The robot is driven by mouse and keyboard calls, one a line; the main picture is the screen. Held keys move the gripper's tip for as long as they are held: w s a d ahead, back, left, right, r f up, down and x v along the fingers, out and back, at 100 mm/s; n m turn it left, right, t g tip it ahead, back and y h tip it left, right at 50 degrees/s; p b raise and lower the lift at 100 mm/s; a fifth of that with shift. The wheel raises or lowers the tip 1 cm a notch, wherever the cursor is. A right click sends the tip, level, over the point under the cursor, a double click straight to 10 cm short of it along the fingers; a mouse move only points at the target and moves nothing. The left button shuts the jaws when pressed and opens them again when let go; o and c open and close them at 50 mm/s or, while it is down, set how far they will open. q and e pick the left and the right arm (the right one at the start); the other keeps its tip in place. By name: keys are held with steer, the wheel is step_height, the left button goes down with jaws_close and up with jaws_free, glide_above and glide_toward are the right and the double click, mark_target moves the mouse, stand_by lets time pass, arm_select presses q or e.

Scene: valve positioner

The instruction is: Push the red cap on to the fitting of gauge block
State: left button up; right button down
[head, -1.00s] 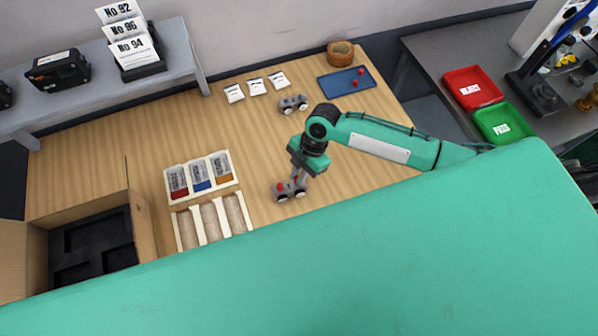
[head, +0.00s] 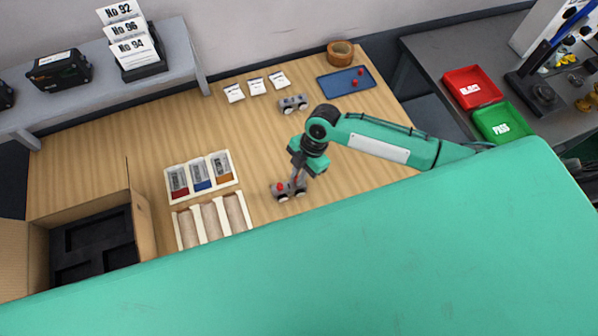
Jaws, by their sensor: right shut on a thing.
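A grey gauge block (head: 285,193) with a red spot on its left part sits on the wooden table. My right gripper (head: 299,184) points down at the block's right end, with its fingers shut. A red cap appears to be between the fingers, at or just above the block. It is too small to tell whether the cap touches the fitting. A second grey gauge block (head: 293,104) stands further back. Loose red caps (head: 355,83) lie on the blue tray (head: 334,86). My left gripper is not in view.
A white holder (head: 201,178) with coloured compartments and a tray with several slots (head: 212,222) stand left of the block. An open cardboard box (head: 143,228) is at far left. White packets (head: 257,87) and a round wooden bowl (head: 340,54) are at the back.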

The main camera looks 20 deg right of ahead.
steer(key=shift+f+b, duration=0.35)
steer(key=shift+f, duration=0.25)
steer(key=c, duration=1.4)
jaws_free()
steer(key=shift+o, duration=0.2)
steer(key=b+v, duration=0.4)
steer(key=v, duration=0.9)
steer(key=shift+r, duration=0.4)
steer(key=shift+d, duration=0.15)
